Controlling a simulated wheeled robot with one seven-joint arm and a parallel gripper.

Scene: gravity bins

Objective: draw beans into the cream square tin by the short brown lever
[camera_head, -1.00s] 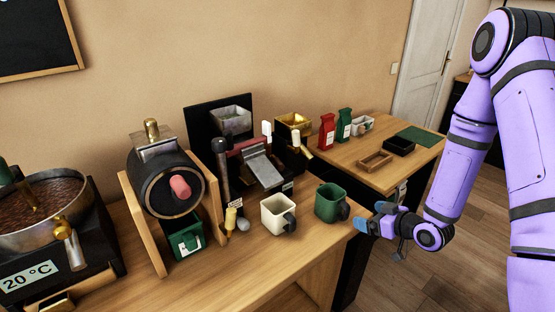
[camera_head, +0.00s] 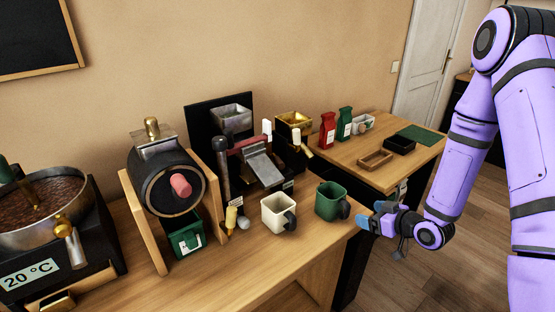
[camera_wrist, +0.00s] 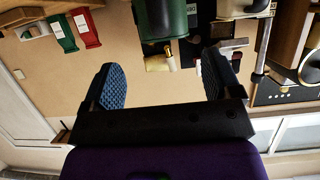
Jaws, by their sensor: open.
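The cream square tin (camera_head: 273,214) stands upright on the wooden counter, its dark handle to the right. Its contents are hard to make out. It also shows at the top of the wrist view (camera_wrist: 232,8). A green tin (camera_head: 328,201) stands to its right, nearer my gripper. My gripper (camera_head: 374,216) is open and empty, past the counter's right front edge, right of both tins. In the wrist view its two fingers (camera_wrist: 165,82) are spread apart. The bean dispenser (camera_head: 262,166) with a metal chute stands behind the cream tin. I cannot clearly tell which lever is the short brown one.
A roaster drum (camera_head: 165,185) and a bean pan (camera_head: 40,210) stand on the left. A small yellow-handled tool (camera_head: 231,218) is left of the cream tin. The right table (camera_head: 375,178) holds red and green bags and trays. Front counter is clear.

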